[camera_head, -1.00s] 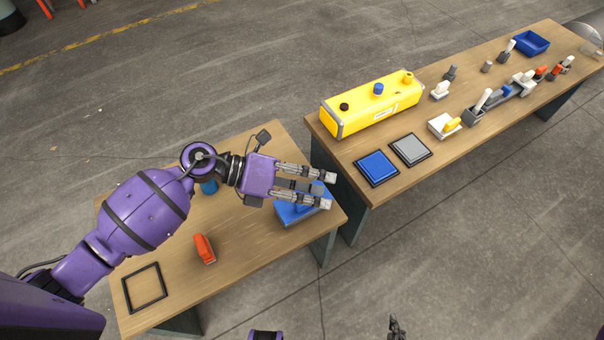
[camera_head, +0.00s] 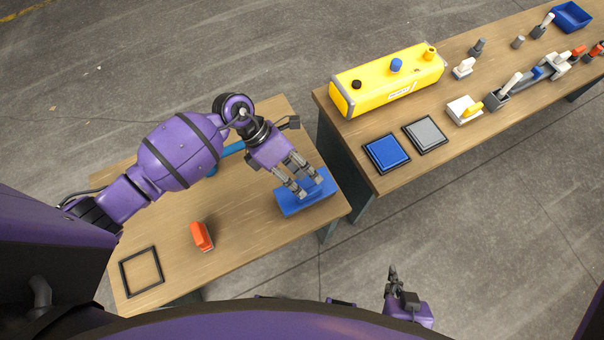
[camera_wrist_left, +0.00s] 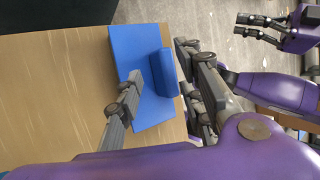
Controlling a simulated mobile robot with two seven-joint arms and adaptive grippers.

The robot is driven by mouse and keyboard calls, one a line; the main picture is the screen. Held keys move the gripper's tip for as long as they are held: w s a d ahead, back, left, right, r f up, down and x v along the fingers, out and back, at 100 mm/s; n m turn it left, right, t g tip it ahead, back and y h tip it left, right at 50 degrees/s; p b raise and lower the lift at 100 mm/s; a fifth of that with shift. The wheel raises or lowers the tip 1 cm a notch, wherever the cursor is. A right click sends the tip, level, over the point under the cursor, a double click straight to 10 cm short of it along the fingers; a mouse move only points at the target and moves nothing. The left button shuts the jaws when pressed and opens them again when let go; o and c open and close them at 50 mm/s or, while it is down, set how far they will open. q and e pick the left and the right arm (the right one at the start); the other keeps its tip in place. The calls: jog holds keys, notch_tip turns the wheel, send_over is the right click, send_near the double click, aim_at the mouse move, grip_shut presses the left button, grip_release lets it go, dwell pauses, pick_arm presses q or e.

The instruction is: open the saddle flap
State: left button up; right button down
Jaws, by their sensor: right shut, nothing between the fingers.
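A blue plate (camera_head: 287,207) with a raised blue block lies at the right end of the near wooden table; I take it for the saddle flap. In the left wrist view the raised block (camera_wrist_left: 164,72) stands on the plate (camera_wrist_left: 122,45). My left gripper (camera_head: 310,185) is over the plate, pointing down, fingers apart. In the wrist view its fingers (camera_wrist_left: 158,62) are on either side of the block, and contact cannot be told. My right gripper (camera_head: 393,273) is shut and empty, off the tables at the lower right.
An orange block (camera_head: 201,236) and a black square frame (camera_head: 141,271) lie on the near table. A blue item (camera_head: 232,148) is partly behind my left arm. The far bench (camera_head: 400,181) holds a yellow tank (camera_head: 385,85), blue and grey pads, and several fittings. A gap separates the tables.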

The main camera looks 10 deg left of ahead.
pick_arm(q)
jog(key=shift+d+f, duration=0.15)
jog(key=shift+c, duration=0.3)
grip_shut()
jog(key=shift+s, duration=0.1)
jog(key=shift+w+f, duration=0.1)
jog(key=shift+w, duration=0.1)
jog(key=shift+s, duration=0.1)
